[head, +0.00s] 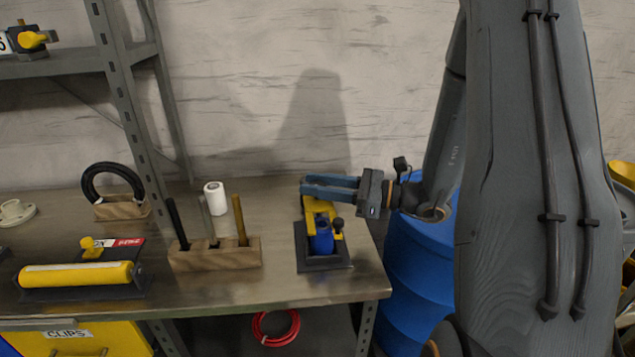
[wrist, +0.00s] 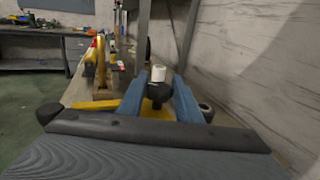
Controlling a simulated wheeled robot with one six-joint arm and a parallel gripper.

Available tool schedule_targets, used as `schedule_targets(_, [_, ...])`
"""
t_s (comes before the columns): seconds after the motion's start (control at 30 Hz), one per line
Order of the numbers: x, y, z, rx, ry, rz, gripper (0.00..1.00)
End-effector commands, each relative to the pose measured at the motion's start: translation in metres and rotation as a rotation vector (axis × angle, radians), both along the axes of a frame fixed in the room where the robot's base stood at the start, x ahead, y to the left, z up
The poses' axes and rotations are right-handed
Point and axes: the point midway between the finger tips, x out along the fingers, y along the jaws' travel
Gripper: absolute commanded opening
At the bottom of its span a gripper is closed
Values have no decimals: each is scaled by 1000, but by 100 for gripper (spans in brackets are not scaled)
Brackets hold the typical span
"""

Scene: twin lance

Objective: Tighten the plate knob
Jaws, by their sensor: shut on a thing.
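A clamp fixture with a dark base plate (head: 303,255), a yellow frame (head: 312,210) and a blue cylinder (head: 322,238) stands near the right end of the bench. A black side knob (head: 337,224) sits on its near right, and also shows at left in the wrist view (wrist: 48,112). My gripper (head: 308,187) reaches in from the right above the yellow frame. In the wrist view, a dark knob (wrist: 158,93) sits between the blue fingers of my gripper (wrist: 157,84), which are shut on it. In the head view the fingers hide this knob.
A wooden block (head: 215,256) with upright tools stands left of the fixture, with a white roll (head: 214,197) behind it. A yellow roller (head: 75,274) lies farther left. A blue barrel (head: 420,255) stands beyond the bench's right edge. The wall is close behind.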

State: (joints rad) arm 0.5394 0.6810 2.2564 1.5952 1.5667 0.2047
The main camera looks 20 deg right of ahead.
Motion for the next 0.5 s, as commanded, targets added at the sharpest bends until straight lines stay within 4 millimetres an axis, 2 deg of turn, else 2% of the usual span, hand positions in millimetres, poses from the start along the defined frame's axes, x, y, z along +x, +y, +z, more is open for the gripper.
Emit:
schedule_targets(0.2, [0, 1, 1, 2, 0, -170, 9])
schedule_targets(0.5, [0, 0, 1, 0, -2, -229, 9])
